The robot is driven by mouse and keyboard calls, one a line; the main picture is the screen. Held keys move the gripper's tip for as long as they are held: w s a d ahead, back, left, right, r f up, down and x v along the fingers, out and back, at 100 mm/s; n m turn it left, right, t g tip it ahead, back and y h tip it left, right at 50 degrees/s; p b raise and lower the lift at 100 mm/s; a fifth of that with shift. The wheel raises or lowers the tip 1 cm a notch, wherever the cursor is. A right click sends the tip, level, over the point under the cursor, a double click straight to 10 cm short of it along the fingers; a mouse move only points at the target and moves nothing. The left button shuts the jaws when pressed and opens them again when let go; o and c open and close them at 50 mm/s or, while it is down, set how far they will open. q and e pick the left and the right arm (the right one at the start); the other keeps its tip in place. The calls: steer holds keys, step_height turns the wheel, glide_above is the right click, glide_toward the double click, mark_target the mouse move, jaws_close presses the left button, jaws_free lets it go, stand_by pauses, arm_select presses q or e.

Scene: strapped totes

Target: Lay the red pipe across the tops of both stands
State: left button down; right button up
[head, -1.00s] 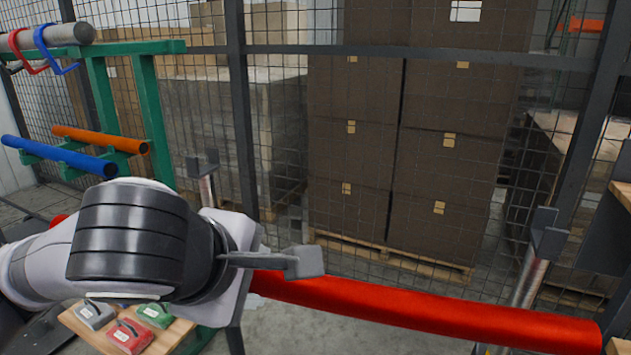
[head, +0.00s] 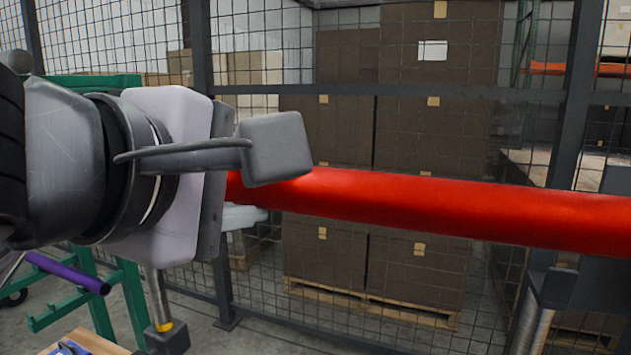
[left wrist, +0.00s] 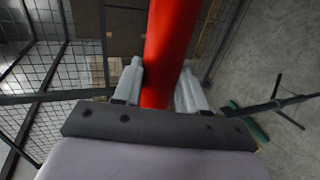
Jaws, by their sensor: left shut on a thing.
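The red pipe (head: 430,203) runs across the head view from my left gripper and leaves the picture at the right edge. My left gripper (head: 268,160) is shut on it; in the left wrist view both fingers flank the pipe (left wrist: 166,50). The right stand (head: 540,325) shows a metal post and dark forked top (head: 562,284) at the lower right, below the pipe in the picture; I see no contact. The left stand (head: 155,295) shows only its lower post and yellow collar; its top is hidden behind my left gripper. My right gripper is not in view.
A green rack (head: 125,290) with a purple pipe (head: 68,272) stands at the lower left. A wooden surface (head: 88,342) shows at the bottom left. A mesh fence (head: 250,55) with dark posts stands behind, with stacked brown boxes (head: 400,130) beyond it.

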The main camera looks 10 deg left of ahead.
arm_select(q)
steer(key=w, duration=0.2)
steer(key=shift+w+d+r+p, duration=0.2)
steer(key=shift+w+p, duration=0.1)
steer(key=shift+p, duration=0.1)
steer(key=w+d+f+b, duration=0.1)
steer(key=w+f+b, duration=0.4)
steer(key=f+b, duration=0.2)
steer(key=shift+f, duration=0.15)
stand_by(0.4)
steer(key=shift+w, duration=0.1)
steer(key=c, duration=0.5)
jaws_free()
steer(key=shift+c, duration=0.2)
